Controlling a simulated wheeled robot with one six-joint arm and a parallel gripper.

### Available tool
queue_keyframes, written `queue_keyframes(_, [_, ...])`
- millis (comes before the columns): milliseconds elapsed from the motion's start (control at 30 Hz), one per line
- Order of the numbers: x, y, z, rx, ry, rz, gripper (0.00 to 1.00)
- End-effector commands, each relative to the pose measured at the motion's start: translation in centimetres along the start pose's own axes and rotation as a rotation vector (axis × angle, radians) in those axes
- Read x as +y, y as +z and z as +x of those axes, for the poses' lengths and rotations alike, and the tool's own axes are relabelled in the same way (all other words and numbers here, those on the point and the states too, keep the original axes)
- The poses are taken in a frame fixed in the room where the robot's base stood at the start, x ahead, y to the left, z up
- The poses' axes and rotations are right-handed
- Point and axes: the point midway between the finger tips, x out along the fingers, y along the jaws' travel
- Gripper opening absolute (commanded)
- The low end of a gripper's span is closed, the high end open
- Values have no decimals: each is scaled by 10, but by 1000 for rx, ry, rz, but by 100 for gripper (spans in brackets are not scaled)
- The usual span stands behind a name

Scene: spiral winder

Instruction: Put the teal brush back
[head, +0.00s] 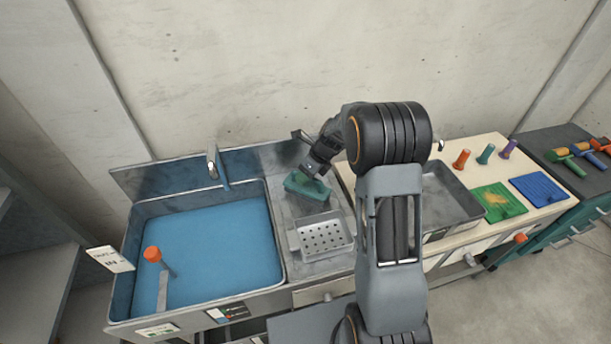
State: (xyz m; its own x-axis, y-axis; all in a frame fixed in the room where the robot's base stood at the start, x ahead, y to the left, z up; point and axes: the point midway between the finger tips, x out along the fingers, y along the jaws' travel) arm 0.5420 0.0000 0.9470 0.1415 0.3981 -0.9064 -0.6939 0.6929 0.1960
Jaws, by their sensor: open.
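My gripper (315,170) reaches down over the metal drainboard, just above a dark teal block-like thing (304,187). It is open, but its fingertips are small and dark, and I cannot tell whether they touch the block. I cannot make out bristles or a handle on the block, so I cannot tell if it is the teal brush. A teal upright handle (485,154) stands on the cream worktop at the right, between an orange one (461,159) and a purple one (508,149). My arm hides part of the middle of the counter.
A sink with blue water (210,245) is at left, with a tap (212,160) and an orange-topped item (152,254). A perforated tray (324,236) lies in front of the block. A metal tray (447,195), green mat (497,202) and blue mat (538,190) are at right.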

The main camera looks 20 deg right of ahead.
Motion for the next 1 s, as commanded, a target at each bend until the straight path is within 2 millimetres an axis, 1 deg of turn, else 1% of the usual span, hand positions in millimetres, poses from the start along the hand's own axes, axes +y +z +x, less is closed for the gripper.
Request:
queue_keyframes(300, [-1, 0, -60, -3, -5, -1, 44])
queue_keyframes(400, [-1, 0, -78, -3, -5, 1, 44])
queue_keyframes(500, [-1, 0, -92, -3, -5, 0, 44])
queue_keyframes(667, [0, 0, -108, -1, -3, -4, 44])
queue_keyframes(733, [4, 0, -114, 3, -9, -39, 44])
queue_keyframes(767, [8, 0, -117, 7, -14, -71, 44])
queue_keyframes(867, [28, -3, -130, 33, -42, -261, 44])
queue_keyframes(967, [60, -11, -145, 84, -81, -571, 44])
queue_keyframes(1000, [74, -16, -151, 111, -96, -717, 44])
